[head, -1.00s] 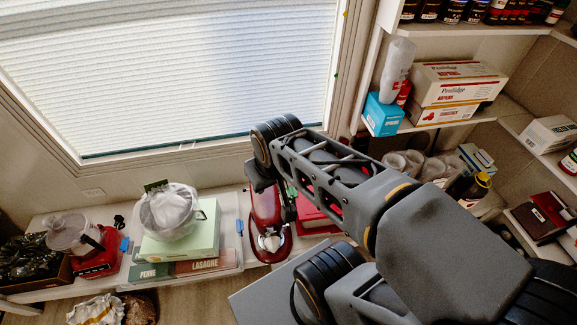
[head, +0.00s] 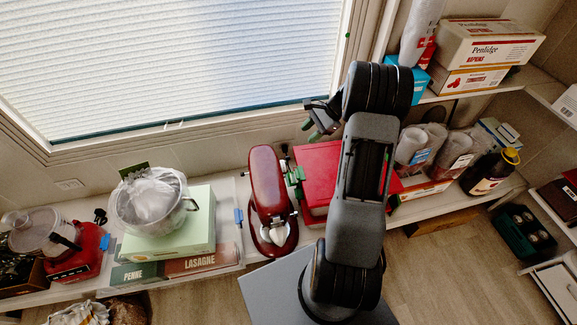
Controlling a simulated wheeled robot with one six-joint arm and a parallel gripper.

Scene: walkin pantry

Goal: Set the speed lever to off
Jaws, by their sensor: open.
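A red stand mixer (head: 268,190) stands on the low shelf under the window, its rounded head seen from above. Small green and dark parts (head: 294,175) show along its right side; I cannot make out which of them is the speed lever or how it is set. My gripper (head: 312,130) is open and empty, above and to the right of the mixer's far end, in front of the window sill. It is apart from the mixer in the picture. My arm hides part of the shelf to the right.
A red box (head: 322,172) sits close right of the mixer. A dark bottle (head: 490,172) and several jars stand on the right. The window (head: 190,60) is behind.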

